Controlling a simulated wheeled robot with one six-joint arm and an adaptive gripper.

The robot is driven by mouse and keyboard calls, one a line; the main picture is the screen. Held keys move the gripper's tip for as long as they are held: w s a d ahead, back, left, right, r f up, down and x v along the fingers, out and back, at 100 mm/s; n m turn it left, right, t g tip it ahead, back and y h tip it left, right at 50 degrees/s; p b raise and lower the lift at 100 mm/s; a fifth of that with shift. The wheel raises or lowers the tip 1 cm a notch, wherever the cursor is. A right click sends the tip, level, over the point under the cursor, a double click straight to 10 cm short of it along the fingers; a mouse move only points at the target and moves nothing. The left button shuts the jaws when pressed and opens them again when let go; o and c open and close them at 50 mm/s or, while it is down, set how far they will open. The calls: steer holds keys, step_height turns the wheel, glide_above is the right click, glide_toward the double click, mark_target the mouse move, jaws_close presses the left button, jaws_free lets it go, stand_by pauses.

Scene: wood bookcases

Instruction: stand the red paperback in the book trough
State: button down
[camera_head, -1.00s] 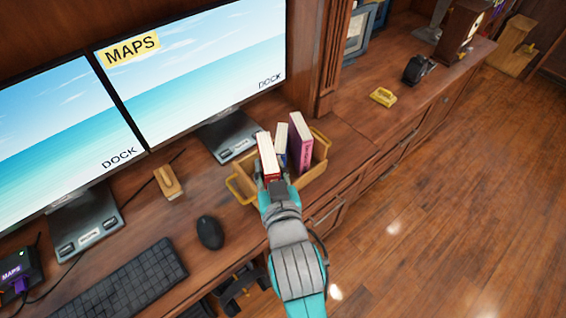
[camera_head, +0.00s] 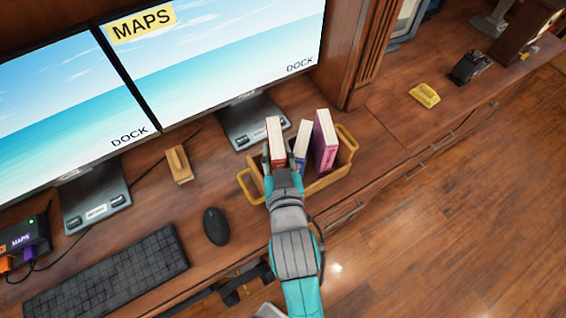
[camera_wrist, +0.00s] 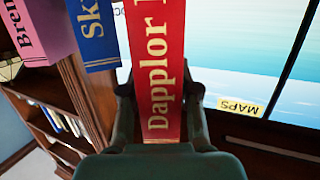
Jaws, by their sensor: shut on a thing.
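The red paperback (camera_head: 275,140) is upright at the left part of the wooden book trough (camera_head: 330,178), beside a blue book (camera_head: 301,145) and a pink book (camera_head: 324,142). My gripper (camera_head: 280,165) is shut on the red paperback. In the wrist view the red spine (camera_wrist: 157,70) stands between the two fingers of my gripper (camera_wrist: 160,100), with the blue spine (camera_wrist: 93,35) and the pink spine (camera_wrist: 38,30) to its left. My gripper hides the red book's lower part in the head view, so I cannot tell whether it touches the trough floor.
Two monitors (camera_head: 225,55) stand behind the trough. A mouse (camera_head: 215,226), a keyboard (camera_head: 108,272) and a small wooden block (camera_head: 178,164) lie to the left. A yellow item (camera_head: 425,95) and a black device (camera_head: 470,67) are on the right. Bare desktop lies right of the trough.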

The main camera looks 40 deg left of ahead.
steer(key=shift+f, duration=2.9)
steer(key=c, duration=1.1)
jaws_free()
steer(key=shift+c, duration=0.2)
steer(key=v, duration=1.2)
